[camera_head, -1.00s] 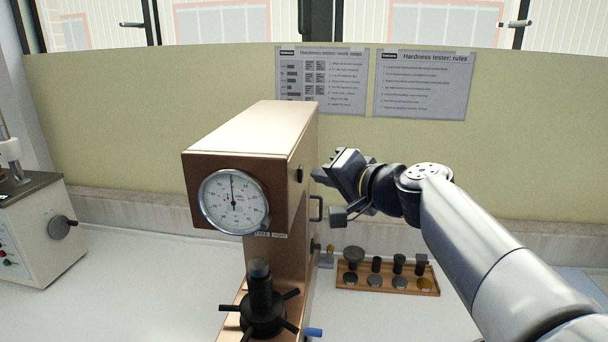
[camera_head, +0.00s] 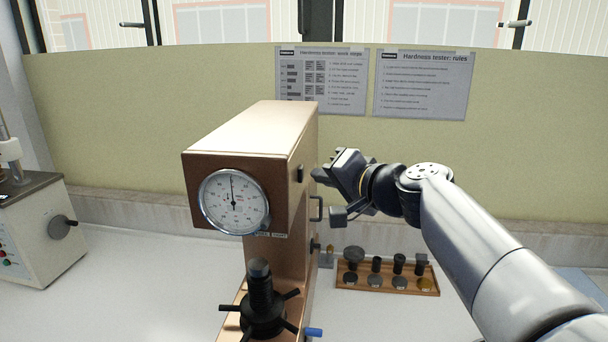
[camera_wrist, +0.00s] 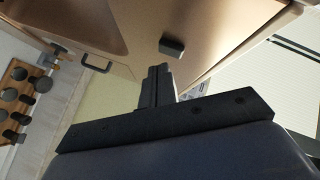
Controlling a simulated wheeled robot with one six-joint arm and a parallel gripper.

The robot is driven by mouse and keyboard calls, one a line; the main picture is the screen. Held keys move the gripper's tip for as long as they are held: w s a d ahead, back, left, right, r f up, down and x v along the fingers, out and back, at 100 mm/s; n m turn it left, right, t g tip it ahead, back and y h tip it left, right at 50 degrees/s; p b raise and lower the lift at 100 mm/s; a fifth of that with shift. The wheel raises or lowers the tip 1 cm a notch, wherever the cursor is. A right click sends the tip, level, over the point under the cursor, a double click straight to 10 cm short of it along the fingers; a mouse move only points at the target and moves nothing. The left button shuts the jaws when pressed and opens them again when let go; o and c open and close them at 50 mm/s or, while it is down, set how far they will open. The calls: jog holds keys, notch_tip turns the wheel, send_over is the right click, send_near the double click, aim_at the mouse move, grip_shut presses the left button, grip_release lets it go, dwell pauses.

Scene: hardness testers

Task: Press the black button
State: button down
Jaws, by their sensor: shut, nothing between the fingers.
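The black button (camera_head: 300,173) is a small dark block on the right side of the copper-coloured hardness tester (camera_head: 262,140). In the wrist view the button (camera_wrist: 172,48) stands out from the tester's side panel (camera_wrist: 215,25), just beyond my fingertips. My gripper (camera_head: 318,174) is to the right of the tester at about the button's height. In the wrist view my gripper (camera_wrist: 158,72) is shut and empty, with its tips pointing toward the panel close below the button. A small gap seems to lie between tips and button; contact cannot be made out.
A dark handle (camera_head: 316,208) juts from the tester below the button. A wooden rack (camera_head: 388,290) with several dark and brass pieces stands on the white bench to the right. A second machine (camera_head: 35,225) stands at the left. Posters hang on the wall behind.

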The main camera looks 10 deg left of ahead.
dwell(0.6)
jog(key=shift+a, duration=0.45)
jog(key=shift+a, duration=0.3)
dwell(0.4)
jog(key=shift+d+b, duration=0.6)
jog(key=shift+d, duration=0.15)
jog(key=d+b, duration=0.2)
jog(key=d, duration=0.4)
jog(key=shift+b, duration=0.4)
